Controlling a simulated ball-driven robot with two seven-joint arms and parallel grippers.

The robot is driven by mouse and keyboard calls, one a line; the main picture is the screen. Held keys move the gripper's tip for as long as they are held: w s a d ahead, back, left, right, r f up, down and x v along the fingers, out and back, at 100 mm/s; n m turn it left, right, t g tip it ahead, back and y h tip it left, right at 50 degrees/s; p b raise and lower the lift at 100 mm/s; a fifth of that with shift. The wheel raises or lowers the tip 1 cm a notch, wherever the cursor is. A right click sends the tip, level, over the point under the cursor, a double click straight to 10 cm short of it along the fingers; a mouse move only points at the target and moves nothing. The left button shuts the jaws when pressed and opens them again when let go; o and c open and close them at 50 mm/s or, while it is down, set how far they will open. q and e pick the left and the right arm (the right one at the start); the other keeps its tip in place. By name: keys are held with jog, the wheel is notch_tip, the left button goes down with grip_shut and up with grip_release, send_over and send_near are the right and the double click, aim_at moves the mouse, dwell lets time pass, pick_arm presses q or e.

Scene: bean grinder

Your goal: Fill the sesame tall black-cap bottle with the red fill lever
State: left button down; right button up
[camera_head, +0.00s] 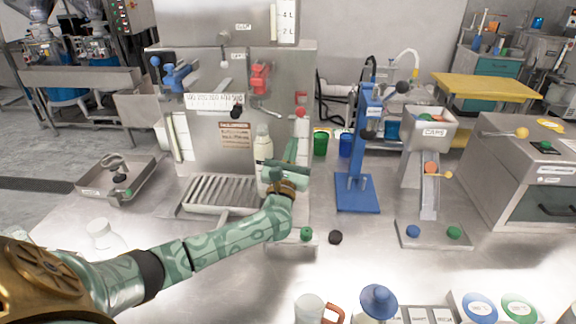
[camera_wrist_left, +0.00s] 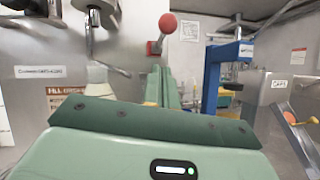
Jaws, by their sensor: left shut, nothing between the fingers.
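A pale cream bottle (camera_head: 263,147) stands upright at the steel filling machine (camera_head: 215,130), under its right-hand nozzle. In the left wrist view the bottle (camera_wrist_left: 97,75) is partly hidden behind my gripper; its label cannot be read. A lever with a red ball knob (camera_head: 301,98) is on the right side of the machine; the red ball (camera_wrist_left: 167,23) also shows in the left wrist view. My left gripper (camera_head: 291,150) is shut and empty, just right of the bottle and below the red ball, apart from the ball. My right gripper is not in view.
A blue capping press (camera_head: 357,190) and a caps hopper (camera_head: 430,130) stand to the right. A black cap (camera_head: 335,237) and a green cap (camera_head: 306,234) lie in front. A white bottle (camera_head: 103,235) stands at the left. The table's middle front is largely clear.

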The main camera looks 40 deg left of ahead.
pick_arm(q)
jog(key=r, duration=0.1)
jog(key=w+r, duration=0.1)
jog(key=r+p, duration=0.1)
jog(key=r, duration=0.1)
jog(key=shift+w+a, duration=0.1)
jog(key=shift+w, duration=0.25)
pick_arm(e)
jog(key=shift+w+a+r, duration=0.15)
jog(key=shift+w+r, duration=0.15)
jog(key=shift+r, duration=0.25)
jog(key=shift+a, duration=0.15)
